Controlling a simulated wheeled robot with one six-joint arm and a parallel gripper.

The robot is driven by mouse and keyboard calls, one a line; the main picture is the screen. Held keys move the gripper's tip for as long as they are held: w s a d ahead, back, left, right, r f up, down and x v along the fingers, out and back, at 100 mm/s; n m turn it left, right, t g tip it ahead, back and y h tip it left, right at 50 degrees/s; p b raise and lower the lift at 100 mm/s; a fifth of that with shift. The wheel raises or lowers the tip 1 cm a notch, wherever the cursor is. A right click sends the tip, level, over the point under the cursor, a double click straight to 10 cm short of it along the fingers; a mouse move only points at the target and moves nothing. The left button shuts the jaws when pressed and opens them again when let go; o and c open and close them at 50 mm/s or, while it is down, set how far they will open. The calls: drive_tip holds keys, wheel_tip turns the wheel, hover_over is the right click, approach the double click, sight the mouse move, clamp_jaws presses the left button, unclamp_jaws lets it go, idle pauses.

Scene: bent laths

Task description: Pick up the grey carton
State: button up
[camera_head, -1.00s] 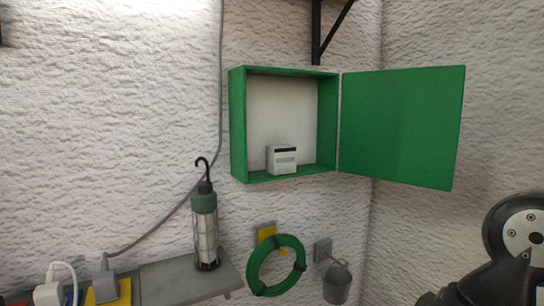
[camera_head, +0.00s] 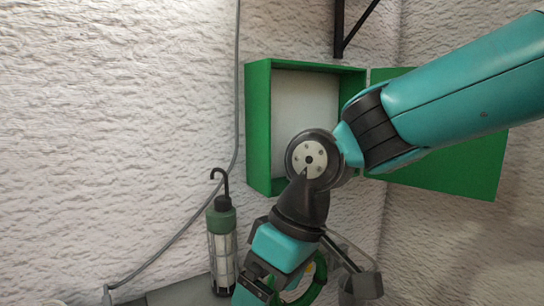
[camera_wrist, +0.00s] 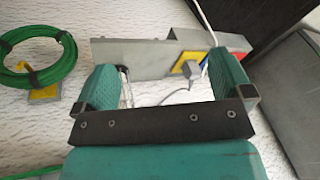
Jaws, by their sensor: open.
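The green cabinet (camera_head: 259,130) hangs on the wall with its door (camera_head: 455,175) open to the right. The grey carton, seen earlier on the cabinet floor, is now hidden behind my arm in the head view. I do not make it out in the wrist view. My arm reaches across the cabinet front, and its lower part points down below the cabinet. My gripper (camera_wrist: 165,66) is open in the wrist view, its two teal fingers apart. I see nothing held between them; a grey shelf (camera_wrist: 145,52) shows beyond.
A caged work lamp (camera_head: 222,250) stands left of my lower arm. A green hose coil (camera_wrist: 38,50) hangs on the wall and is partly covered by my arm in the head view. A grey cable (camera_head: 236,90) runs down the wall. A black bracket (camera_head: 340,25) is above the cabinet.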

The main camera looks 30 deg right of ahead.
drive_tip(key=w+d+r+m+t+h+p, duration=0.35)
drive_tip(key=w+d+r+m+p, duration=0.45)
drive_tip(key=w+d+r, duration=1.15)
drive_tip(key=f+p, duration=0.1)
drive_tip(key=d+f+n+p, duration=0.1)
drive_tip(key=f, duration=0.1)
drive_tip(key=d+f+n+p, duration=0.1)
drive_tip(key=f, duration=0.1)
drive_tip(key=shift+w+d, duration=0.2)
drive_tip(key=shift+w, duration=0.1)
drive_tip(key=shift+a+p+x, duration=0.2)
drive_tip(key=shift+p+x, duration=1.35)
drive_tip(key=shift+x, duration=1.55)
drive_tip(key=shift+s, duration=0.15)
drive_tip(key=c, duration=1)
